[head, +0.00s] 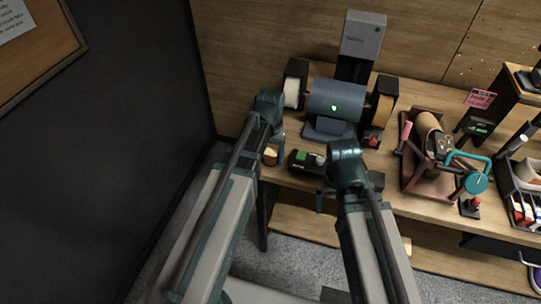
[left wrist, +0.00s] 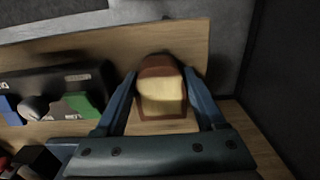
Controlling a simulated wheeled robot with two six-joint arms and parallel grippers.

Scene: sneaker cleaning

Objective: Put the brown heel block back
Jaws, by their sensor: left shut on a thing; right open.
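The brown heel block (left wrist: 148,73) has a pale yellow face and shows between the two fingers of my left gripper (left wrist: 162,78) in the left wrist view. The fingers are shut on its sides. In the head view the block (head: 271,155) is at the front left corner of the wooden workbench, below my left wrist. It looks upright and low over or on the bench top; I cannot tell whether it touches. My right gripper (head: 322,196) is open, by the bench's front edge, apart from the block, and partly hidden by its wrist.
A control box (head: 304,162) with a green button stands just right of the block. A blue-grey bench grinder (head: 336,101) with two wheels stands behind. A shoe stand (head: 428,165) with a teal clamp is further right. The bench's left edge is close to the block.

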